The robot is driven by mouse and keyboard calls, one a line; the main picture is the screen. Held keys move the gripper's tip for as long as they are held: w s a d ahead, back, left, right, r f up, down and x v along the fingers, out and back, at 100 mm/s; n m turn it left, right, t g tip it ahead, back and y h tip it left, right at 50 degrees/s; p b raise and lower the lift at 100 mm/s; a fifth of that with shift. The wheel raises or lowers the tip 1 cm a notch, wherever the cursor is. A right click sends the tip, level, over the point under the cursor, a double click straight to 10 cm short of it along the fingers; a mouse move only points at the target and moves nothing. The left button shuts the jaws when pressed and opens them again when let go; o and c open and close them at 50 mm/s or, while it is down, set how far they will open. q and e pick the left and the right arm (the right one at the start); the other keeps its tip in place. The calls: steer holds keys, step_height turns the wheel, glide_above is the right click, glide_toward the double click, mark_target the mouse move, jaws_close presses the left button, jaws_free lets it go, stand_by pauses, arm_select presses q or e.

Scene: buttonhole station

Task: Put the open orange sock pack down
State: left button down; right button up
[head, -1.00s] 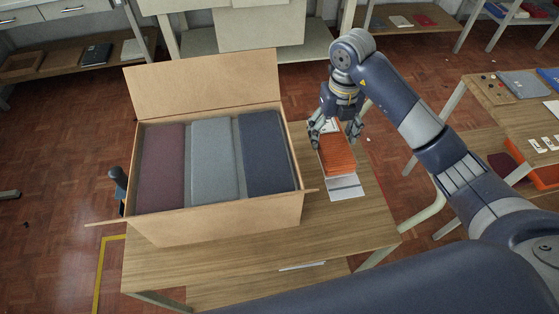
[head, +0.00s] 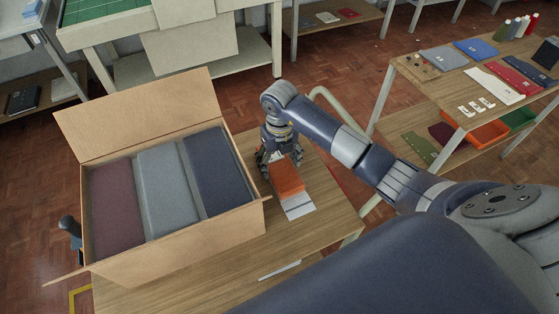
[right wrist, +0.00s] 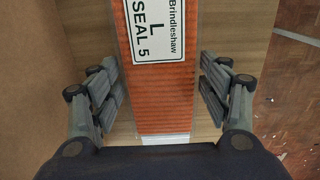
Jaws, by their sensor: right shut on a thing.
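The orange sock pack (head: 287,178) is a long clear pack with orange ribbed contents, at or just above the wooden table right of the carton. In the right wrist view the pack (right wrist: 166,100) runs between the fingers and bears a white label (right wrist: 160,28) reading "Brindleshaw L SEAL 5". My right gripper (head: 278,156) is shut on the pack across its width, near its far end. I cannot tell whether the pack rests fully on the table. My left gripper is not in view.
An open cardboard carton (head: 180,258) with maroon, grey and navy packs stands left of the pack. A side table (head: 440,85) with folded goods stands at the right, with an orange bin (head: 480,135) below.

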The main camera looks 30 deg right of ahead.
mark_target(280, 165)
steer(key=shift+f, duration=0.2)
steer(key=o, duration=1.2)
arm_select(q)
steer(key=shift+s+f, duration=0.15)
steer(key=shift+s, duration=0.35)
arm_select(e)
steer(key=shift+o, duration=0.2)
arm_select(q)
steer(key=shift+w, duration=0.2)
arm_select(e)
steer(key=shift+r, duration=0.1)
steer(key=shift+r, duration=0.3)
arm_select(q)
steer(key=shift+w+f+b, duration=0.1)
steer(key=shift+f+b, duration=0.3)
steer(key=shift+b, duration=0.15)
arm_select(e)
step_height(280, 165, up, 12)
steer(key=shift+f, duration=0.15)
